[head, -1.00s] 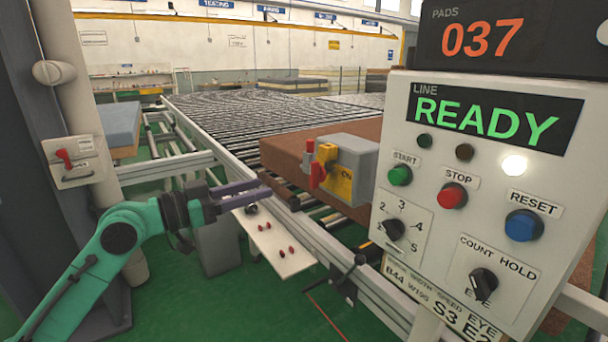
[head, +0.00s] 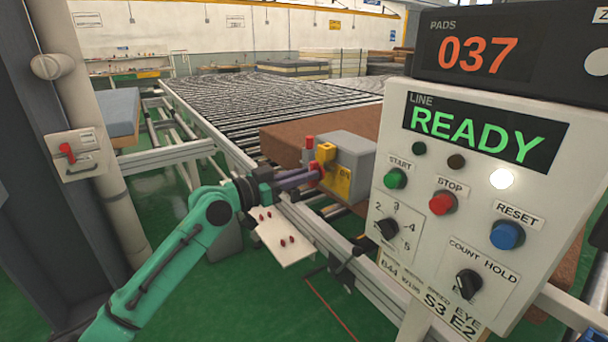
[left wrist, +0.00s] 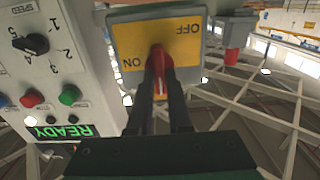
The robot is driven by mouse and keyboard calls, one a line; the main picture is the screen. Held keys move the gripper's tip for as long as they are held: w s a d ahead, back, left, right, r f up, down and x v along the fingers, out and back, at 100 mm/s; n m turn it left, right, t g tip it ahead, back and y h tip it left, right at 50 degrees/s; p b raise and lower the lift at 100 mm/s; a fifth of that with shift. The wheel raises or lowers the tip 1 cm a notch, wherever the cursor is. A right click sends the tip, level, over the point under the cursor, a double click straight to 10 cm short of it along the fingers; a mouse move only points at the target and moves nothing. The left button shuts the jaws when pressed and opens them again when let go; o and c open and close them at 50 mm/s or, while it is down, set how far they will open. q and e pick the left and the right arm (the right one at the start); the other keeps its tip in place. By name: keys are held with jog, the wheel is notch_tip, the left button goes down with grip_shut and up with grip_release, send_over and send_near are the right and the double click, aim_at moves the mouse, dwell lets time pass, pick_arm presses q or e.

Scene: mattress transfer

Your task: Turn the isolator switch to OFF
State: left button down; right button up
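The isolator switch is a grey box (head: 352,150) with a yellow plate (head: 337,181) beside the conveyor in the head view. In the left wrist view its yellow plate (left wrist: 188,45) shows the words ON and OFF upside down, with OFF at upper right and ON at lower left. Its red handle (left wrist: 158,72) stands out towards the camera. My left gripper (head: 312,174) is at the switch, its fingers (left wrist: 160,90) on either side of the handle. Whether they press on it I cannot tell. The handle's exact angle is partly hidden by them. My right gripper is not in view.
A control panel (head: 470,180) with READY display, buttons and knobs stands close on the right. A brown mattress (head: 290,133) lies on the roller conveyor (head: 235,100) behind the switch. A white plate (head: 283,240) is below the gripper.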

pick_arm(q)
jog(key=shift+n, duration=0.4)
jog(key=shift+w+a+f+n+p, duration=0.1)
jog(key=shift+n+p, duration=1.5)
jog(key=shift+n, duration=1.25)
jog(key=shift+w+a+f+n+p, duration=0.1)
jog(key=shift+n+p, duration=1.55)
jog(key=shift+n, duration=1.25)
jog(key=shift+w+n+p, duration=0.1)
jog(key=shift+n+p, duration=1.5)
jog(key=shift+n, duration=1.25)
jog(key=c, duration=0.8)
grip_release()
jog(key=shift+f, duration=0.1)
jog(key=shift+c, duration=0.2)
